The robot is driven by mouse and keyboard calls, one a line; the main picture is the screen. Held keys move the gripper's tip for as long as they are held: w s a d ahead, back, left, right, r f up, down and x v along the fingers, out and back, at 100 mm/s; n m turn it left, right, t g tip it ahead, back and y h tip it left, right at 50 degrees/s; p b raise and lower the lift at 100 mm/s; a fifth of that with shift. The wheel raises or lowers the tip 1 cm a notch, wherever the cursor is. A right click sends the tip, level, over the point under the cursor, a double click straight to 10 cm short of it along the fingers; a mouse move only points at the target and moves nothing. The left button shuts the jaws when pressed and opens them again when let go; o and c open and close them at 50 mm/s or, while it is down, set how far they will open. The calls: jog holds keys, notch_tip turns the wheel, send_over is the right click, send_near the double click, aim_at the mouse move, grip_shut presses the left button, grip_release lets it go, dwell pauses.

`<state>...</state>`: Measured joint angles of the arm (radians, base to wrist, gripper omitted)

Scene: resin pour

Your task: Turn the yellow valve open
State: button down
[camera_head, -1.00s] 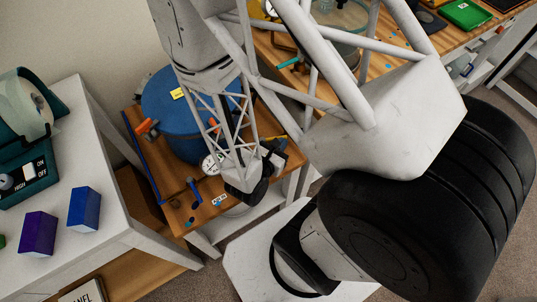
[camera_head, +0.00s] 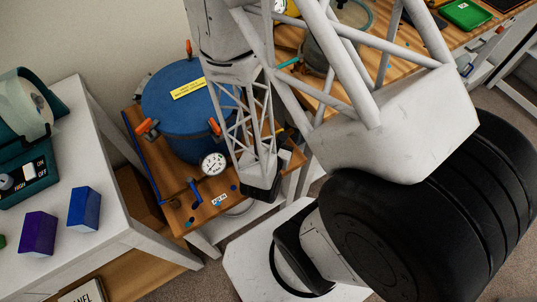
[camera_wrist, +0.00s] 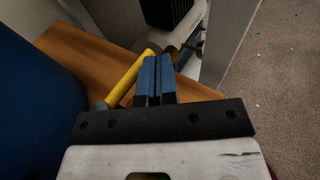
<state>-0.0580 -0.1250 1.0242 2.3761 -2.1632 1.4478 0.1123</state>
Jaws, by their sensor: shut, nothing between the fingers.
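The yellow valve handle (camera_wrist: 127,80) shows in the wrist view as a slanted bar over the wooden bench edge. Its lower end meets a dark grey fitting near the blue pressure pot (camera_wrist: 28,110). My gripper (camera_wrist: 158,66) has its blue fingers closed together, with nothing between them. The fingers are just right of the yellow handle; I cannot tell whether they touch it. In the head view, my gripper's dark end is over the right front of the bench, and the yellow handle does not show. The blue pot (camera_head: 165,115) stands behind and left of the gripper.
A pressure gauge (camera_head: 213,164) and a small blue-handled valve (camera_head: 195,188) are at the pot's front. Orange-tipped clamps (camera_head: 147,127) ring its lid. The wooden bench (camera_head: 180,219) has a free edge at front. A white table (camera_head: 110,190) stands at left.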

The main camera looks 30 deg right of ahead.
jog(key=shift+w+t+y, duration=0.15)
jog(key=shift+t+y, duration=0.15)
jog(key=shift+t, duration=0.1)
jog(key=shift+a+r+n, duration=0.1)
jog(key=shift+a+n, duration=0.1)
jog(key=shift+n, duration=0.1)
dwell(0.4)
jog(key=v, duration=0.7)
dwell(0.9)
jog(key=shift+s+a, duration=0.1)
jog(key=shift+s, duration=0.1)
dwell(0.6)
